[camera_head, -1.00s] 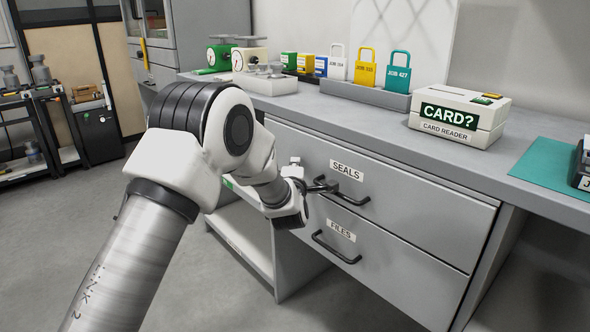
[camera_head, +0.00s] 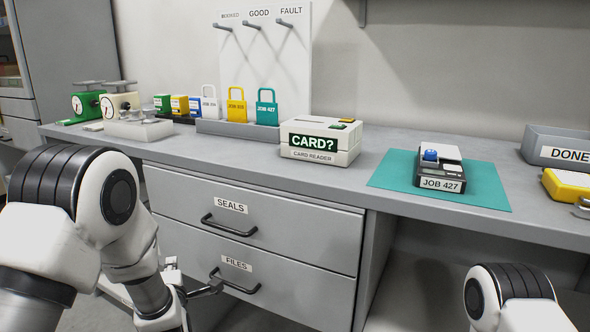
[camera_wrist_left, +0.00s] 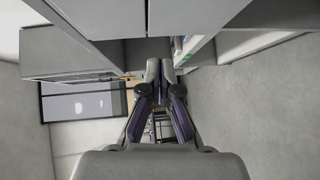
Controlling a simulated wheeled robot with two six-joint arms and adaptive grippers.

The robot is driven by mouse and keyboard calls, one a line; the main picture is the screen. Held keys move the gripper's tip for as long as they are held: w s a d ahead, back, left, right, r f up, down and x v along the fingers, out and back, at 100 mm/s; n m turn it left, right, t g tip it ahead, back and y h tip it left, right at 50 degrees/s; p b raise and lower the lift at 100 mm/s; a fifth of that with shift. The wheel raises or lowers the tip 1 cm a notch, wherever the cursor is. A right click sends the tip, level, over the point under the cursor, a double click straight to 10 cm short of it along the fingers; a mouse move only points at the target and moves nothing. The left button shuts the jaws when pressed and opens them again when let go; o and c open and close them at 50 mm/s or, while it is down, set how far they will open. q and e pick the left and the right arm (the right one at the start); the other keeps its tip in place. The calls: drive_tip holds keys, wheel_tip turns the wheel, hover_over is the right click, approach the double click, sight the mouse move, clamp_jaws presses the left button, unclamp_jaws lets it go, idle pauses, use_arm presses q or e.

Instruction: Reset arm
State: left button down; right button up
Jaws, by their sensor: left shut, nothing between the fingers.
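My left arm comes in at the left of the head view. Its gripper (camera_head: 213,288) is shut and empty, low in front of the drawers and close to the FILES handle (camera_head: 235,281); I cannot tell whether they touch. In the left wrist view the closed fingers (camera_wrist_left: 160,68) meet with nothing between them. My right arm shows only in part at the lower right of the head view; its gripper is out of view. The SEALS drawer (camera_head: 295,235) and the FILES drawer (camera_head: 300,295) are both shut.
A DONE tray (camera_head: 560,150) stands far right. Open space lies under the counter's right part.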

use_arm(q)
drive_tip(key=s+f+m+g+h, duration=0.15)
drive_tip(key=s+f, duration=0.25)
drive_tip(key=f, duration=0.4)
drive_tip(key=s+f+m+g, duration=0.1)
drive_tip(key=s+f+g, duration=0.15)
drive_tip(key=f, duration=0.45)
drive_tip(key=s+d+f+m+g+h, duration=0.2)
drive_tip(key=s+f+m+g, duration=0.2)
drive_tip(key=s+f, duration=0.55)
drive_tip(key=s+d+f+m+g+h, duration=0.25)
drive_tip(key=s+f+m, duration=0.35)
drive_tip(key=s, duration=0.7)
drive_tip(key=s+d+f+m+g, duration=0.1)
drive_tip(key=s+d+m+g, duration=0.1)
drive_tip(key=s+m+g, duration=0.55)
wheel_tip(320, 180, up, 27)
drive_tip(key=s+m+t+p, duration=0.1)
drive_tip(key=s+t+p, duration=0.1)
drive_tip(key=p, duration=2.5)
drive_tip(key=shift+s+m+t, duration=0.2)
drive_tip(key=shift+m+t, duration=0.2)
